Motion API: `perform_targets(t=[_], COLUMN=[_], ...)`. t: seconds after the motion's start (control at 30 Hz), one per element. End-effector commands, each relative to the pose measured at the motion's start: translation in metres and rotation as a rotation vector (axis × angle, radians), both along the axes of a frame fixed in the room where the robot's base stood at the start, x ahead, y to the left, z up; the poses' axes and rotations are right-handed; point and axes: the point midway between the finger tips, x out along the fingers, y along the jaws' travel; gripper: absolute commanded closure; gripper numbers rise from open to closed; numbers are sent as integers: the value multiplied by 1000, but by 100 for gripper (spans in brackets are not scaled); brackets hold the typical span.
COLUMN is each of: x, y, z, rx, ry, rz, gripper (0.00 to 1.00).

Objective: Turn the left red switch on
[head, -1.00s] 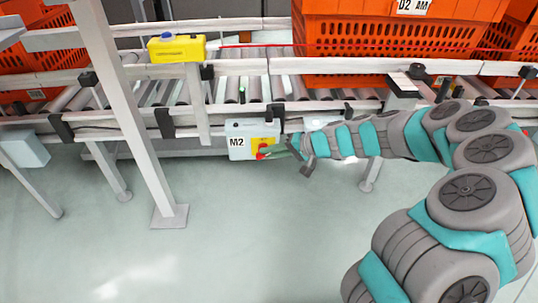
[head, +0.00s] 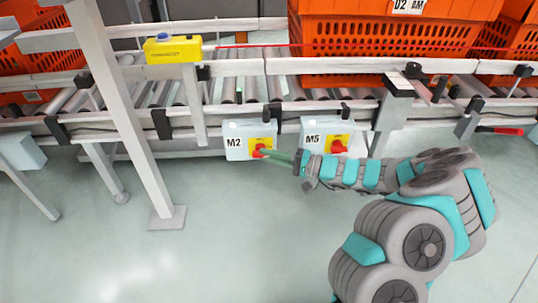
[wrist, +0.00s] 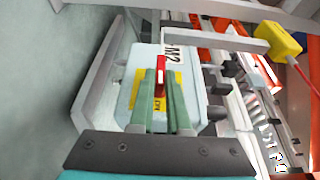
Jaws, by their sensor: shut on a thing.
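The left red switch (head: 257,149) is on a yellow plate on the light grey box marked M2 (head: 235,142), below the conveyor rail. My gripper (head: 266,153) reaches it from the right, its green fingers at the switch. In the wrist view, the red switch handle (wrist: 161,76) sits between the two finger ends, and my gripper (wrist: 160,88) is shut on it. The fingers partly cover the yellow plate (wrist: 173,97). The switch's exact angle is hard to tell in the head view.
A second box marked M5 (head: 314,135) with its own red switch (head: 338,146) is just right, above my forearm. A yellow box with a blue button (head: 173,50) stands on the rail. Orange totes (head: 385,50) sit on the conveyor. A support post (head: 120,110) stands left.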

Motion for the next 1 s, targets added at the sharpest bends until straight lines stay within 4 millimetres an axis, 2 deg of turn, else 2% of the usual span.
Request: perform_targets(t=[0.43,0.47,0.7,1.0], x=[4,4,3,-13], y=[-3,-3,-7,-47], z=[-1,-1,-1,0], rx=[9,9,9,10], ry=[5,5,5,3], rz=[-14,-14,-16,-10], gripper=[100,82,55,55])
